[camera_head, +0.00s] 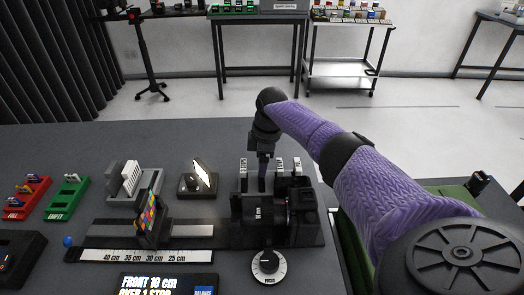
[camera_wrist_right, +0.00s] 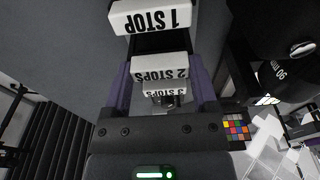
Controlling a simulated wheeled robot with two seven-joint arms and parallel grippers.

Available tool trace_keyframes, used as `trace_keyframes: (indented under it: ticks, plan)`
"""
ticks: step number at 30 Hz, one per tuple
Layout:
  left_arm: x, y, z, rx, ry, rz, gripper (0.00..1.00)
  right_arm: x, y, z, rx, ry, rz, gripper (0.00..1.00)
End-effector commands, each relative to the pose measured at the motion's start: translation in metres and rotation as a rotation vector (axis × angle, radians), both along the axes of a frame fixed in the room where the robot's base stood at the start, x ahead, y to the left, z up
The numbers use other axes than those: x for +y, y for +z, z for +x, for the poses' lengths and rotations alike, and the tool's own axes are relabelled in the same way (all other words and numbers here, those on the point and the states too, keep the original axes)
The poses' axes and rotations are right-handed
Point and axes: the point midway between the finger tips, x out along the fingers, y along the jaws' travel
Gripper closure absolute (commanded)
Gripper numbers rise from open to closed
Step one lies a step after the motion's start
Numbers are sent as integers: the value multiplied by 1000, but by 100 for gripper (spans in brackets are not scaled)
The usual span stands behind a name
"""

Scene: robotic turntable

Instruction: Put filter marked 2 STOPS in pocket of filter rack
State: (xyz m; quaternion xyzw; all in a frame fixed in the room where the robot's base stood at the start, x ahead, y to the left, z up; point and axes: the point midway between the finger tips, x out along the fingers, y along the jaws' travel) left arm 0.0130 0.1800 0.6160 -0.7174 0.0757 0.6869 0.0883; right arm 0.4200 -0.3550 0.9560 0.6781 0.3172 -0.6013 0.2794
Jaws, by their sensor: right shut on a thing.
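The filter marked 2 STOPS (camera_wrist_right: 160,69) has a white label tab and sits between the two purple fingers of my right gripper (camera_wrist_right: 160,90), which is shut on it. In the head view my right gripper (camera_head: 262,172) points down among several white-tabbed filters behind the black camera. The 1 STOP filter (camera_wrist_right: 152,17) and the 3 STOPS filter (camera_wrist_right: 165,95) stand on either side of the held one. The dark filter rack (camera_head: 270,181) is partly hidden by the camera and my gripper. I cannot tell how deep the held filter sits. My left gripper is not in view.
The black camera (camera_head: 273,217) stands directly in front of the filters, with a focus dial (camera_head: 267,263) before it. A colour chart (camera_head: 149,214) stands on a rail to the left.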

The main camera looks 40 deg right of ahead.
Motion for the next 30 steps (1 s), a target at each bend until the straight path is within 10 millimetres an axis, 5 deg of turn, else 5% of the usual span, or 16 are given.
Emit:
trace_keyframes:
  ticks: [8,9,12,20,30]
  plan:
    - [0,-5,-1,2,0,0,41,0,-8,0,0,0,0,81]
    - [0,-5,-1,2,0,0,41,0,-8,0,0,0,0,21]
    - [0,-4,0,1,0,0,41,0,-7,0,0,0,0,0]
    - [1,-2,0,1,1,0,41,0,-2,0,-1,0,-1,0]
    - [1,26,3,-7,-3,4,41,-8,77,-6,-4,0,-2,0]
